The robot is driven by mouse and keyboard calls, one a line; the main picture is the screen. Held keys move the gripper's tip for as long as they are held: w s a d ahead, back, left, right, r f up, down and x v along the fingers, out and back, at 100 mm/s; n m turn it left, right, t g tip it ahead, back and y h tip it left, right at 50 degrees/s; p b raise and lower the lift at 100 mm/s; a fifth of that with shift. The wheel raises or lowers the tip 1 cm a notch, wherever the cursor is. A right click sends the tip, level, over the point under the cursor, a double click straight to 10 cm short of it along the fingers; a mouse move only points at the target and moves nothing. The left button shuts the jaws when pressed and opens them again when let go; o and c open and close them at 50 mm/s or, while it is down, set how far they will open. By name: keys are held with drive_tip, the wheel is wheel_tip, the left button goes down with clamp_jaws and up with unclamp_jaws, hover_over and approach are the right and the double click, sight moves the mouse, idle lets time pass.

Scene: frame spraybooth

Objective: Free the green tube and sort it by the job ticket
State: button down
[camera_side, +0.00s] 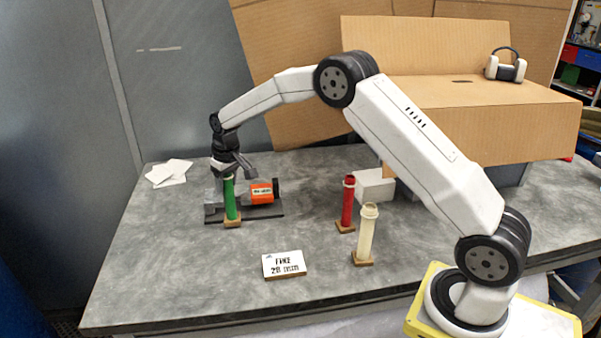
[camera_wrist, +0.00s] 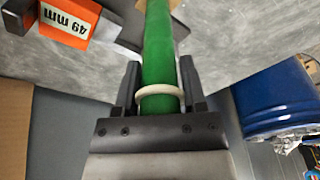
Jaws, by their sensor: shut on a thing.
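The green tube (camera_side: 231,202) stands roughly upright at the left of the bench, with a small wooden foot at its lower end. My gripper (camera_side: 228,175) is shut on it near its top. In the wrist view the green tube (camera_wrist: 158,45) runs between the two fingers (camera_wrist: 160,90), with a pale ring (camera_wrist: 160,91) around it. Beside it is an orange block (camera_side: 262,193) on a dark base plate (camera_side: 266,212); its label reads 49 mm in the wrist view (camera_wrist: 68,20). Whether the tube touches this fixture is unclear. The job ticket (camera_side: 284,264) reads "FINE 28 mm".
A red tube (camera_side: 348,204) and a cream tube (camera_side: 367,235) stand on wooden feet right of centre. A white box (camera_side: 374,187) stands behind them. White papers (camera_side: 169,173) lie at the back left. A large cardboard box (camera_side: 480,120) fills the back right. The front left bench is clear.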

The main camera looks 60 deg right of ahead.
drive_tip(key=shift+r, duration=3.6)
